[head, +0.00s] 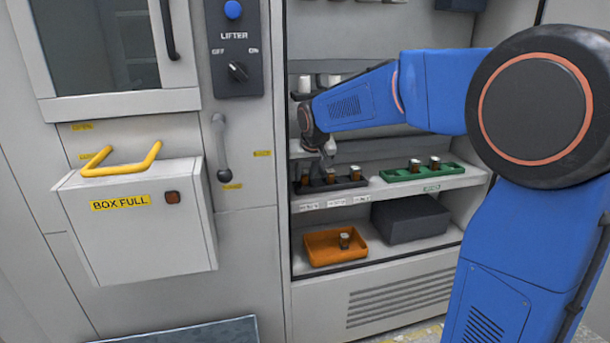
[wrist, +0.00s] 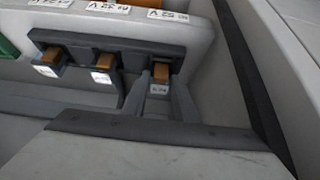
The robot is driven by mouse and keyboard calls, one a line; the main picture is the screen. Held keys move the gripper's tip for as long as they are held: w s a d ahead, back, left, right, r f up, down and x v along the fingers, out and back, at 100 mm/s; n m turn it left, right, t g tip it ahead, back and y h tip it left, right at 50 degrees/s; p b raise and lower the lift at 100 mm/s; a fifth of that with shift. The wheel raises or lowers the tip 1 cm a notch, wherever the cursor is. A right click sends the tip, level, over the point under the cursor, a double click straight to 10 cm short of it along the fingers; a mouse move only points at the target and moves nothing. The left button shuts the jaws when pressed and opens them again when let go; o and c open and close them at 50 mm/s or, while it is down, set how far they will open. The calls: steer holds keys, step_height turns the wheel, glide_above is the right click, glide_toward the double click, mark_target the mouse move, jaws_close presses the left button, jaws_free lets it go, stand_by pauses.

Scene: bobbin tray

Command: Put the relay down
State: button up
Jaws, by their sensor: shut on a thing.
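In the wrist view, my gripper (wrist: 162,84) has its two fingers on either side of a brown relay (wrist: 161,71) with a white label, and it is shut on it. That relay is at the right end of the dark tray (wrist: 125,44); I cannot tell whether it is fully seated. Two other brown relays, a middle one (wrist: 105,62) and a left one (wrist: 51,56), sit apart in the same tray. In the head view, my gripper (head: 324,163) is low over the dark tray (head: 345,184) on the shelf, partly hiding its left part.
A green tray (head: 455,169) with relays stands to the right on the same shelf (head: 400,190). Below are an orange bin (head: 322,257) holding one part and a dark grey box (head: 405,221). The cabinet side wall is close to my gripper's right in the wrist view.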

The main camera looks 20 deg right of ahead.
steer(key=shift+f, duration=0.3)
steer(key=o, duration=1.1)
steer(key=shift+v, duration=6.2)
steer(key=shift+g, duration=0.9)
steer(key=s+d+f, duration=0.2)
steer(key=s+f, duration=0.3)
steer(key=s, duration=0.7)
steer(key=s+d+f, duration=0.2)
steer(key=s+f, duration=0.4)
steer(key=s, duration=0.6)
steer(key=s+d+f, duration=0.3)
steer(key=s+f, duration=0.3)
steer(key=s, duration=0.6)
steer(key=shift+s+f, duration=0.15)
steer(key=shift+s, duration=0.15)
